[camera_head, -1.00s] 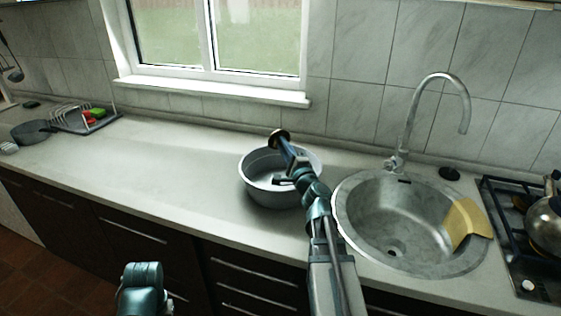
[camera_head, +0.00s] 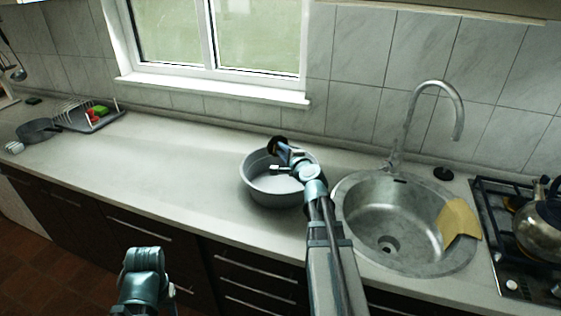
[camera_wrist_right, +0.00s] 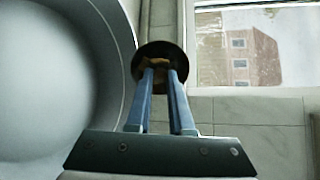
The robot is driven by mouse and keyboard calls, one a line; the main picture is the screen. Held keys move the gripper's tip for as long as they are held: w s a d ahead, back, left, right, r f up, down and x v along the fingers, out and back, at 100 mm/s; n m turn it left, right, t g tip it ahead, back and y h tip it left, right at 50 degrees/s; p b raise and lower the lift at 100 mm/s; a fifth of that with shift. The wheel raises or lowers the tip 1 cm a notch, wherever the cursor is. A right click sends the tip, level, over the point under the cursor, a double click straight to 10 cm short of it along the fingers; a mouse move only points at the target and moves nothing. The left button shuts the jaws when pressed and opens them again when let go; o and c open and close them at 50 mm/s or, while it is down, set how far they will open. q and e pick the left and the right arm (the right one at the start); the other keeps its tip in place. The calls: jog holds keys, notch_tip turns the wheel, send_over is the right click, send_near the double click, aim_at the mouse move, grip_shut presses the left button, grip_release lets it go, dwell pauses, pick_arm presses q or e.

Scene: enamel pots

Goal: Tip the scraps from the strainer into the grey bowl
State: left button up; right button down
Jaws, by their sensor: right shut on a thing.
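The strainer is a small dark round piece (camera_head: 278,145) at the end of my right gripper (camera_head: 285,155), over the back part of the grey bowl (camera_head: 272,199). In the right wrist view the strainer (camera_wrist_right: 176,50) is a dark disc held at the two blue fingertips of the right gripper (camera_wrist_right: 161,72), with a brownish patch at its middle; I cannot tell whether that is scraps. The bowl's rim (camera_wrist_right: 118,62) curves along the left of that view, beside the gripper. The visible part of its inside looks smooth and bare. Only a teal link of my left arm shows at the bottom; its gripper is out of view.
A round sink (camera_head: 375,225) with a yellow cloth (camera_head: 459,220) on its rim and a tall tap (camera_head: 408,125) is right of the bowl. A stove with a kettle (camera_head: 541,230) is at far right. A rack (camera_head: 88,122) and pan (camera_head: 35,131) are far left. The counter between is clear.

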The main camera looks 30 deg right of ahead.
jog(key=w+g+p, duration=0.4)
jog(key=g+p, duration=0.1)
jog(key=p, duration=0.1)
jog(key=w+d+g+y+p, duration=0.1)
jog(key=w+g+p, duration=0.4)
jog(key=w+d+g+y+p, duration=0.1)
jog(key=w+g+p, duration=0.3)
jog(key=w+p, duration=0.1)
jog(key=shift+w+g+p, duration=0.15)
jog(key=shift+g+p, duration=0.25)
jog(key=shift+p, duration=0.4)
jog(key=shift+w+r+g, duration=0.15)
jog(key=shift+w+g, duration=0.2)
jog(key=shift+g, duration=0.15)
